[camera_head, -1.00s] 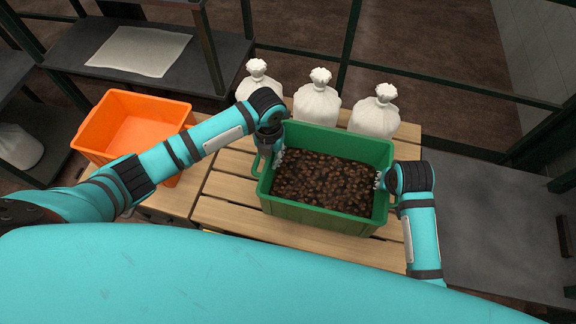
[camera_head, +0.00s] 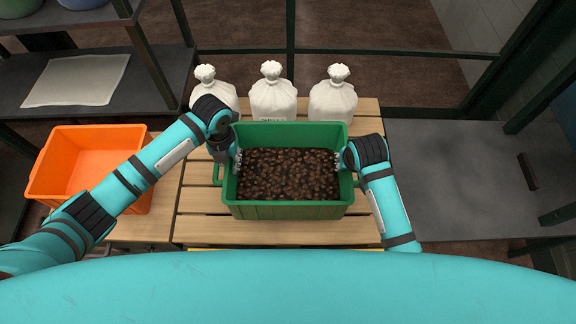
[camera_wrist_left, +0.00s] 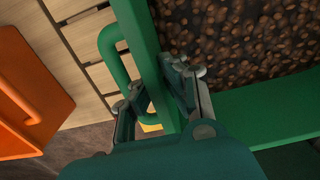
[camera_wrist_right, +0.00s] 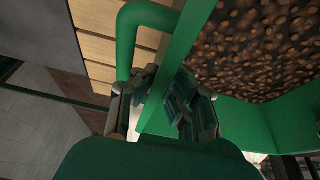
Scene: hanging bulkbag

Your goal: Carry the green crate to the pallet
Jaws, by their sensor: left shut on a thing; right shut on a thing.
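The green crate (camera_head: 288,211), filled with dark brown nut-like pieces (camera_head: 288,174), is over the slatted wooden pallet (camera_head: 200,201) in the head view. I cannot tell if its base touches the slats. My left gripper (camera_head: 236,160) is shut on the crate's left wall; in the left wrist view its fingers (camera_wrist_left: 158,92) straddle the wall beside a green handle. My right gripper (camera_head: 345,160) is shut on the right wall; in the right wrist view its fingers (camera_wrist_right: 163,92) straddle that wall beside the other handle. The crate looks level.
Three tied white sacks (camera_head: 273,100) stand behind the crate at the pallet's back. An empty orange crate (camera_head: 86,173) stands on wooden slats to the left. A dark grey table (camera_head: 450,180) is at the right, largely bare. Dark shelving (camera_head: 150,70) is at the back left.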

